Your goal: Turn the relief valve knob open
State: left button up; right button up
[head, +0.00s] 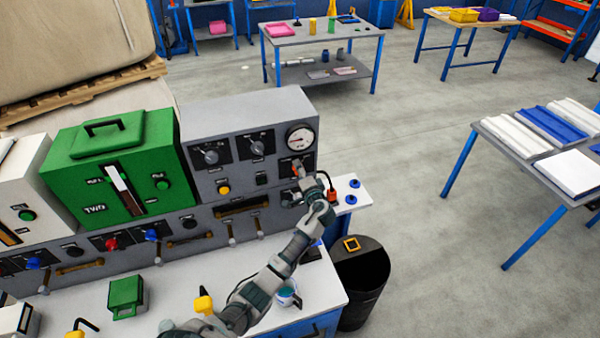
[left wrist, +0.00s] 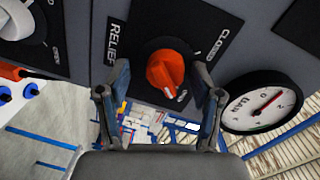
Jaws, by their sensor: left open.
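The relief valve knob (left wrist: 165,72) is orange-red and sits on a black plate lettered "RELIEF" and "CLOSED" in the left wrist view. A small pale mark shows near its lower end, but its exact setting is hard to read. My left gripper (left wrist: 161,80) is open, with one finger on each side of the knob; I cannot tell whether they touch it. In the head view my left gripper (head: 297,184) is at the right end of the grey panel, below the gauge, and largely covers the knob. My right gripper is not in view.
A pressure gauge (head: 300,137) is close beside the knob; it also shows in the left wrist view (left wrist: 262,102). Grey rotary knobs (head: 211,155) are to the left. A green box (head: 115,170) stands further left. A black bin (head: 362,285) stands right of the bench.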

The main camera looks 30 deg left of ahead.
pick_arm(q)
jog(key=shift+s+d+r, duration=0.1)
jog(key=shift+s+d, duration=0.05)
jog(key=shift+s, duration=0.1)
jog(key=f+v, duration=0.1)
jog(key=v, duration=1)
jog(key=shift+d+r, duration=0.4)
jog(key=shift+a, duration=0.15)
